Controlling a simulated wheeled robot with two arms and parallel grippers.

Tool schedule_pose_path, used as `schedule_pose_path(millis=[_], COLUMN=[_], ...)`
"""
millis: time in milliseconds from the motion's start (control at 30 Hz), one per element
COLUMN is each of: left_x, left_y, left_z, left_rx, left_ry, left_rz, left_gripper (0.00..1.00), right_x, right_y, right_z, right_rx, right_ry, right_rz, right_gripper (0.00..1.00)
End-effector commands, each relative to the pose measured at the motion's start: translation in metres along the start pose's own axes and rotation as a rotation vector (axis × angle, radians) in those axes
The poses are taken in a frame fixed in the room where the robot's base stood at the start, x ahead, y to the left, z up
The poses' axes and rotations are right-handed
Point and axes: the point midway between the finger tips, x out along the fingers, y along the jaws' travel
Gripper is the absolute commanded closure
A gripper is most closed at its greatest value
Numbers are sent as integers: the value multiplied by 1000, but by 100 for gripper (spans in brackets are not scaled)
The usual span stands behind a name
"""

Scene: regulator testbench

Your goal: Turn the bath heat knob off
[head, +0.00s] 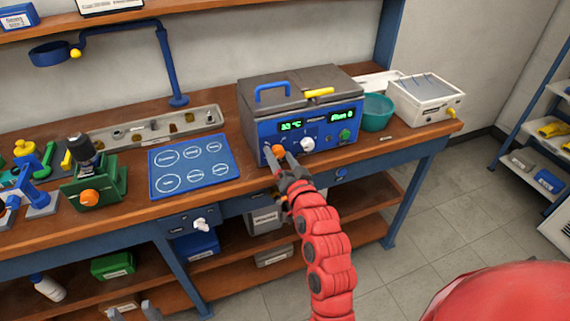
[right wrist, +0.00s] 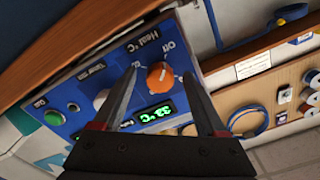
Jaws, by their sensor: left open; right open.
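The blue-fronted bath (head: 290,98) with a grey lid stands on the wooden bench. Its heat knob is orange (right wrist: 160,75), under the label "Heat °C" with "Off" printed beside it. In the head view the orange knob (head: 279,151) is at the lower left of the panel. The green display (right wrist: 155,114) reads about 33 °C. My right gripper (right wrist: 161,78) is open, with its fingers on either side of the orange knob; contact cannot be told. It also shows in the head view (head: 281,160).
A white knob (head: 308,144) and a green button (head: 345,134) share the panel. A teal bowl (head: 377,112) and a white box (head: 424,98) stand to the right. A blue mat with circles (head: 193,164) lies to the left. The floor before the bench is clear.

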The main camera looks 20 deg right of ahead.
Motion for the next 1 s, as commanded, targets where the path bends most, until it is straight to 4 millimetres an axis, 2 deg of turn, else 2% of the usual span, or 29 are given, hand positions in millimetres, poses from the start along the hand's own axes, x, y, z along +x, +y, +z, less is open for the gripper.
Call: schedule_pose_path(millis=[167, 367, 400, 567, 833, 1000], left_x=[-4, -9, 12, 43, 77, 86], left_y=[0, 0, -1, -2, -4, -4], left_z=[1, 2, -2, -7, -13, -14], left_rx=[0, 0, 0, 0, 0, 0], left_ry=[0, 0, -1, 0, 0, 0], left_rz=[0, 0, 0, 0, 0, 0], left_gripper=[50, 50, 50, 50, 50, 50], right_x=[-18, -62, -66, -90, -139, -160], right_y=[1, 1, -3, -4, -1, 0], right_z=[2, 2, -7, -6, -4, -2], right_rx=[1, 1, -2, 0, -2, -4], right_ry=[1, 0, -4, -8, -7, -2], right_rz=[1, 2, 5, 6, 7, 4], right_gripper=[26, 26, 26, 26, 26, 26])
